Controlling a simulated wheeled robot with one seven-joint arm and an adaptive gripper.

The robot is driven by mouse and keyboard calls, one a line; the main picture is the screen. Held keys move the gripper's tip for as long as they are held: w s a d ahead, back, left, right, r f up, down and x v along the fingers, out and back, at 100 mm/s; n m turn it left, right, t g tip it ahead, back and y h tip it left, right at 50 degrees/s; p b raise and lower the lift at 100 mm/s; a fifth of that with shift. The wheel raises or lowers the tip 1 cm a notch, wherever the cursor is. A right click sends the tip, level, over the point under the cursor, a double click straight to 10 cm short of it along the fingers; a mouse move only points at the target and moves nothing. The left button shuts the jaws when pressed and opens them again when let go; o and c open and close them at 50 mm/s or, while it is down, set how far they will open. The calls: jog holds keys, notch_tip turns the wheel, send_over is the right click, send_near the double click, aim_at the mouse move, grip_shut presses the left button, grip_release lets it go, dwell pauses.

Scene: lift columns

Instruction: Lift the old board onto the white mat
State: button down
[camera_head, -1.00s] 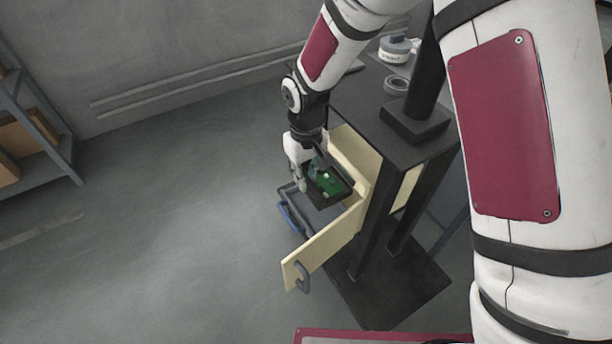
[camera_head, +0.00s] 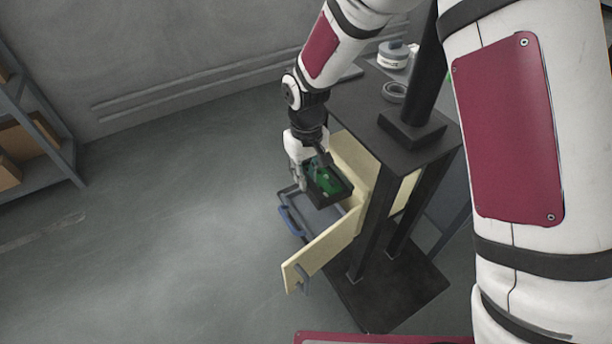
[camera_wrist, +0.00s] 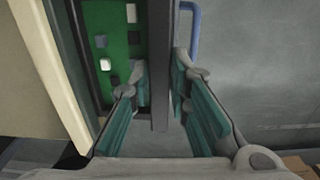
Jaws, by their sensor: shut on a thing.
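The old board (camera_head: 327,181) is green with small light and dark parts and sits in a black tray-like frame. It also shows in the wrist view (camera_wrist: 119,45), at the upper left. My gripper (camera_head: 309,174) points down at the frame's left edge. In the wrist view my gripper (camera_wrist: 160,78) has one finger on the board side and one outside, with the dark frame wall between them. It is shut on that edge. The fingers hide part of the board. I cannot make out a white mat in either view.
A cream panel (camera_head: 318,250) with a grey handle sticks out in front of the black column stand (camera_head: 400,285). A grey drawer with a blue handle (camera_head: 289,220) lies below the board. A tape roll (camera_head: 395,91) and a white tub (camera_head: 392,55) stand behind. Left floor is clear.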

jog(key=shift+a+r+p, duration=0.1)
jog(key=shift+r+p, duration=0.65)
jog(key=shift+r, duration=0.8)
